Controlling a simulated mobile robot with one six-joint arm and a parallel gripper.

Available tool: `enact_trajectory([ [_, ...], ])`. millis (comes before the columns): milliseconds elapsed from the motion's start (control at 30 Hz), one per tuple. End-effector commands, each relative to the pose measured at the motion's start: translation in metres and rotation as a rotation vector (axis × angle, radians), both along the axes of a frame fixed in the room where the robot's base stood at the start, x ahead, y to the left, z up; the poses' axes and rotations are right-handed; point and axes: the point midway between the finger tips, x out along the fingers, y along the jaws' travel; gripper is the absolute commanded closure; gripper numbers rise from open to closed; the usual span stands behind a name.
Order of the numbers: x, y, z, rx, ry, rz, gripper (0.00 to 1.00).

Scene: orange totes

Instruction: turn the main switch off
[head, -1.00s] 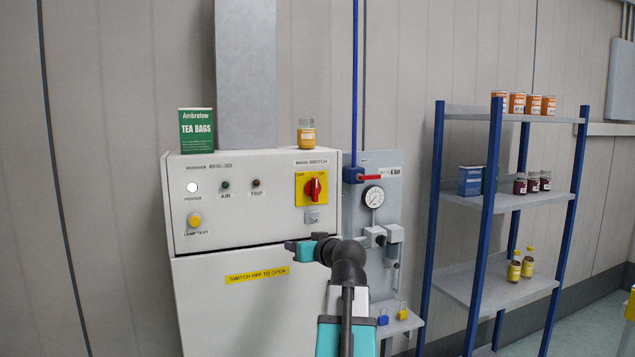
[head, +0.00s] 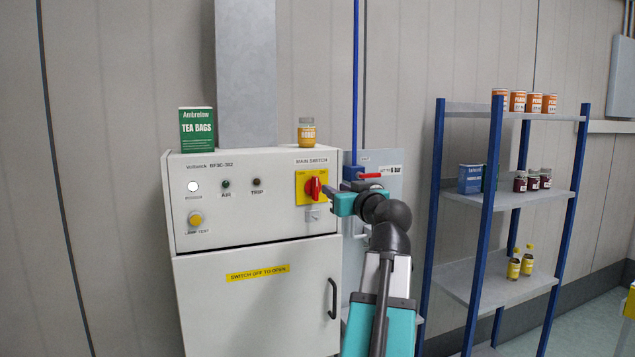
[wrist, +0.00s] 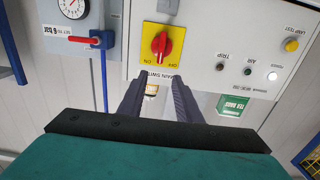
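The main switch is a red rotary knob (head: 313,188) on a yellow plate (head: 301,197), at the upper right of a pale cabinet's front. In the wrist view, which is upside down, the knob (wrist: 161,45) has its handle roughly upright, with lettering at the plate's lower corners. My gripper (head: 329,191) is just right of the knob in the head view. In the wrist view my gripper (wrist: 156,82) is open, its two dark fingers apart with nothing held between them. The fingertips point towards the switch and appear short of the knob. The head view does not show the exact gap.
The cabinet (head: 255,300) has a lit white lamp (head: 193,187) and a door handle (head: 333,298). A honey jar (head: 306,133) and tea box (head: 197,130) stand on top. A gauge panel with a red-levered valve (wrist: 82,40) is beside it. A blue shelf rack (head: 487,200) stands right.

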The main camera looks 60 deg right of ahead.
Motion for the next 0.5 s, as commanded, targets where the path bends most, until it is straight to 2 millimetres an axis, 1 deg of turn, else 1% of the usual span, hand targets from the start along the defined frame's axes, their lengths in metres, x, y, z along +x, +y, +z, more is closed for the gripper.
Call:
enact_trajectory([
  [167,0.007,-0.006,0.001,0.001,0.0,0.0,0.69],
  [267,0.015,-0.012,0.002,0.001,0.0,0.002,0.69],
  [500,0.041,-0.031,0.003,0.001,0.002,0.002,0.69],
])
